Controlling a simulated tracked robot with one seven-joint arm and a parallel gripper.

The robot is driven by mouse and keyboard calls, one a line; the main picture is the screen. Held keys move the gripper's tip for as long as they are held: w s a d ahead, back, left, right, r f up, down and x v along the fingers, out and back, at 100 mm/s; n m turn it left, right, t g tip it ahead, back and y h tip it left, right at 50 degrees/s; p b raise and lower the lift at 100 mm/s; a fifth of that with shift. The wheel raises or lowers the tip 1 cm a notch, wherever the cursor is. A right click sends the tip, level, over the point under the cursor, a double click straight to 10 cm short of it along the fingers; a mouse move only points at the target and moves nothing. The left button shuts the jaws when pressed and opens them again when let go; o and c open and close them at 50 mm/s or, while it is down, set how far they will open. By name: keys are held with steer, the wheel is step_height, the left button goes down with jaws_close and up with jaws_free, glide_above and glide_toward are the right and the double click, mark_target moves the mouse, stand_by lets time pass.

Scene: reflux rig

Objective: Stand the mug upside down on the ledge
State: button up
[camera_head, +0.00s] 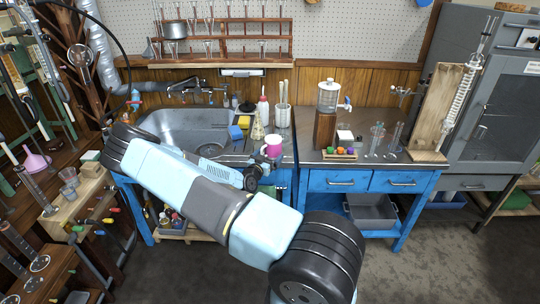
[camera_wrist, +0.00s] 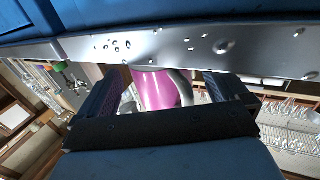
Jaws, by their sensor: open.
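A pink and white mug (camera_head: 273,146) stands on the counter near its front edge, right of the sink. In the head view my gripper (camera_head: 256,176) is low at the counter's front edge, partly hidden by my arm. A wooden ledge (camera_head: 205,63) runs along the wall above the sink.
The steel sink (camera_head: 185,128) lies left of the mug. A wash bottle (camera_head: 263,110), a jar of rods (camera_head: 283,115) and sponges (camera_head: 236,131) stand behind it. Glassware racks (camera_head: 225,38) rise above the ledge. A wooden stand (camera_head: 325,130) and small glassware are on the right counter.

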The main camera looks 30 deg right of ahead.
steer(key=v, duration=1.1)
steer(key=shift+a, duration=0.3)
